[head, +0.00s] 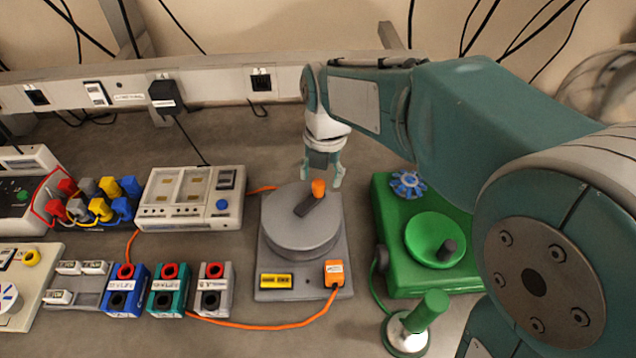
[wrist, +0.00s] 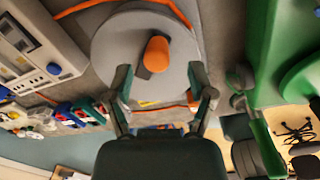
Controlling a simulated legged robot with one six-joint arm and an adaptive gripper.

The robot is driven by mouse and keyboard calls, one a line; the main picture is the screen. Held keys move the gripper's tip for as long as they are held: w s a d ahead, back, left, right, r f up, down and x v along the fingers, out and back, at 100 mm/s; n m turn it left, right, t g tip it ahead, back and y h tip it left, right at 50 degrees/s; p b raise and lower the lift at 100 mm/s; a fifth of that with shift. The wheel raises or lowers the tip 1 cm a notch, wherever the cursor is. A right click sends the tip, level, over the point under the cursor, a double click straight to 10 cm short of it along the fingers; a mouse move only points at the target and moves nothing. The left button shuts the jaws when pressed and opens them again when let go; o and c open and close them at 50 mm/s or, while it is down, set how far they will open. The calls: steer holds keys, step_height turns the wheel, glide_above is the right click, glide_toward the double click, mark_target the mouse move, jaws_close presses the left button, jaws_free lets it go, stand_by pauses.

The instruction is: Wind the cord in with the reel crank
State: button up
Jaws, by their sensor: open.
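The grey reel (head: 301,237) sits on a flat base near the middle of the bench. On its top is a dark crank arm (head: 305,205) with an orange knob (head: 318,188). An orange cord (head: 255,326) runs from an orange block on the base's front corner across the bench to the left. My gripper (head: 322,178) hangs pointing down at the knob. In the wrist view the orange knob (wrist: 157,54) shows beyond the two parted fingers (wrist: 164,85). Whether a finger touches the knob cannot be told.
A green device (head: 422,236) with a round dish stands right of the reel, with a green-handled tool (head: 415,322) in front of it. A white panel box (head: 190,198) and several coloured blocks (head: 165,290) stand to the left. A socket rail (head: 220,82) runs along the back.

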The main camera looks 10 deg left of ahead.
mark_target(319, 183)
steer(key=shift+d+f, duration=0.25)
steer(key=shift+f, duration=0.9)
steer(key=shift+a+f, duration=0.15)
steer(key=shift+f, duration=0.15)
steer(key=shift+a+f, duration=0.2)
steer(key=shift+a, duration=0.5)
steer(key=shift+d, duration=0.25)
steer(key=c, duration=0.8)
steer(key=shift+d+r, duration=0.1)
steer(key=shift+d, duration=0.2)
jaws_close()
steer(key=shift+a, duration=0.15)
